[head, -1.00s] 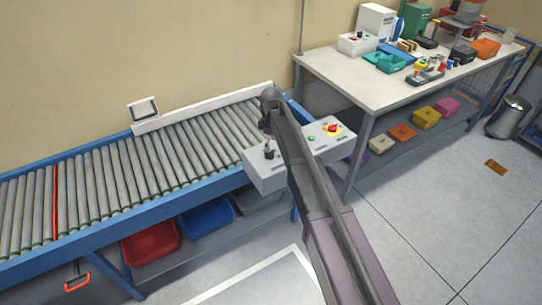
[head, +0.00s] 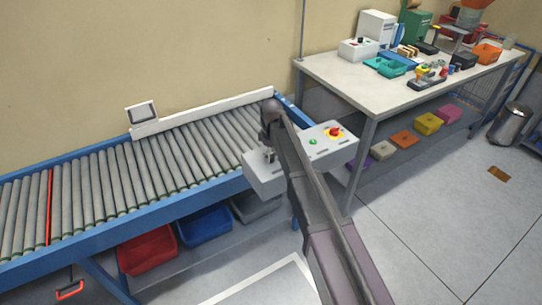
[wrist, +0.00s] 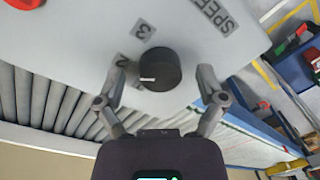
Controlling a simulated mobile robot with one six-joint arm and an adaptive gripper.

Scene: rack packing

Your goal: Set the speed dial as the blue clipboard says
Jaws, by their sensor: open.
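The speed dial (wrist: 160,66) is a round black knob with a white pointer line, on a grey panel in the wrist view. Its line points to the left of the picture. The marks "2", "3" and the word "SPEED" show around it; other marks are hidden or out of frame. My gripper (wrist: 163,72) is open, with one finger on each side of the knob and a gap at both sides. In the head view my arm and gripper hang over the control box (head: 266,180) and mostly hide the dial. I cannot make out the blue clipboard or its writing for sure.
The box's right part carries a red button (head: 334,132) on yellow and a green button (head: 313,142). A roller conveyor (head: 130,180) runs left, with bins below it. A crowded workbench (head: 350,80) stands at the right. Open floor lies in front.

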